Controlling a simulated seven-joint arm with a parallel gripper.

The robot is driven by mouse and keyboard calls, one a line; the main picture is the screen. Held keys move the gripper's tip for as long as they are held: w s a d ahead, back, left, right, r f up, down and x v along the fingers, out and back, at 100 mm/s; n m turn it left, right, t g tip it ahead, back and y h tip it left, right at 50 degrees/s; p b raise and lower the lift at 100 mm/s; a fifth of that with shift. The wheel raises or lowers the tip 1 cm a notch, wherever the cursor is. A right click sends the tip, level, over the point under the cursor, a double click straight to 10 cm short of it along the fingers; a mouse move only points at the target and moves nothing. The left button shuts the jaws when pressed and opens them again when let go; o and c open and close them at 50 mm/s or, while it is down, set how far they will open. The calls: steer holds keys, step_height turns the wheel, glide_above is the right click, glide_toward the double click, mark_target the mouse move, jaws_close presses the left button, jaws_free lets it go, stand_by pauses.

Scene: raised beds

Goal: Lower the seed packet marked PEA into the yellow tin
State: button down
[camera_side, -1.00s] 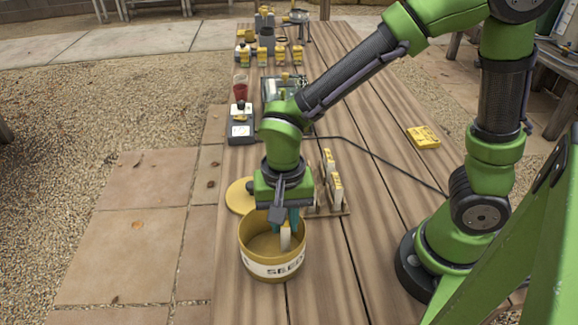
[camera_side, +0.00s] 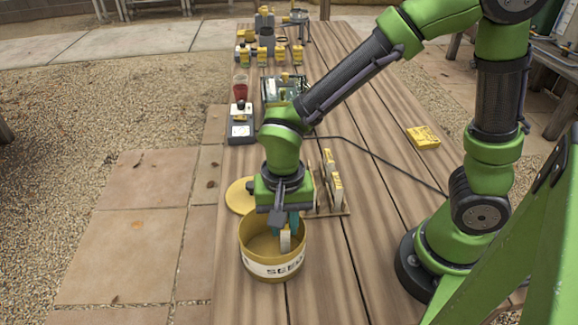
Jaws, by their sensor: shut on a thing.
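The yellow tin (camera_side: 272,268) with a white label lettered "SEED" stands open at the front of the wooden table. My gripper (camera_side: 286,226) points down over the tin's right part, its teal fingers shut on a small pale packet with a yellow top (camera_side: 286,240). The packet is upright and its lower part is within the tin's mouth. I cannot read its marking, and I cannot tell whether it touches the tin's floor. Two more upright packets (camera_side: 335,188) stand in a wooden rack (camera_side: 343,209) behind and right of the tin.
A round yellow lid (camera_side: 240,196) lies behind the tin. A scale (camera_side: 241,130), a red cup (camera_side: 240,88) and several small bottles stand farther back. A yellow packet or box (camera_side: 423,137) lies at right. A black cable (camera_side: 375,153) crosses the table.

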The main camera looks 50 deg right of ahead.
mark_target(285, 235)
steer(key=shift+f, duration=2.05)
stand_by(0.7)
steer(key=c, duration=0.9)
jaws_free()
step_height(285, 235, up, 17)
steer(key=s+d+r+n+t, duration=0.1)
steer(key=d+t, duration=0.1)
steer(key=d, duration=0.2)
steer(key=s+d+r+n+t+y, duration=0.1)
steer(key=d+n+t, duration=0.1)
steer(key=d, duration=0.2)
steer(key=s+d+r+n+t+y, duration=0.1)
steer(key=d+n+t, duration=0.1)
steer(key=d, duration=0.3)
steer(key=shift+r+t, duration=0.3)
steer(key=shift+t, duration=0.3)
